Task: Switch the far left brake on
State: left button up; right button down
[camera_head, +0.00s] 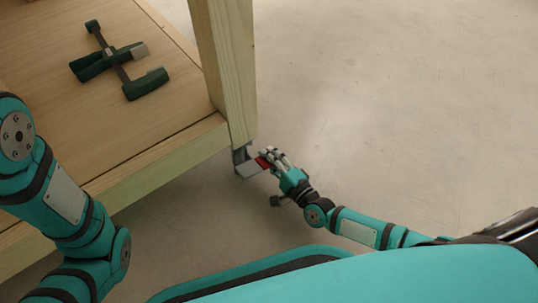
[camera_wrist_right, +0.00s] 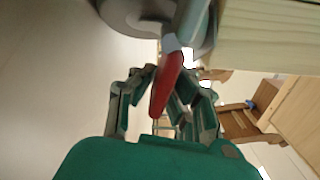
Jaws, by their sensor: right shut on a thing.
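A caster wheel (camera_head: 242,160) sits under the wooden leg at the table's corner in the head view. Its brake lever is red (camera_head: 263,162) and points toward my right gripper. My right gripper (camera_head: 272,156) is at the lever. In the right wrist view the red lever (camera_wrist_right: 167,85) lies between the two fingers of my right gripper (camera_wrist_right: 165,80), which is shut on it. The grey wheel (camera_wrist_right: 170,22) shows at the top there. My left arm comes in at the left of the head view; its gripper is out of view.
The wooden table (camera_head: 80,150) fills the left, with a dark green clamp (camera_head: 120,62) lying on its lower board. The wooden leg (camera_head: 228,70) rises above the wheel. The floor (camera_head: 400,110) to the right is clear. Wooden furniture (camera_wrist_right: 245,118) shows at the right in the wrist view.

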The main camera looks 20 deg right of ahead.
jog(key=shift+f, duration=0.15)
dwell(0.3)
jog(key=c, duration=1.4)
grip_release()
jog(key=shift+o, duration=0.2)
jog(key=shift+s+d, duration=0.1)
jog(key=shift+s, duration=0.05)
jog(key=v, duration=1.1)
jog(key=shift+s+d, duration=0.1)
jog(key=shift+s, duration=0.3)
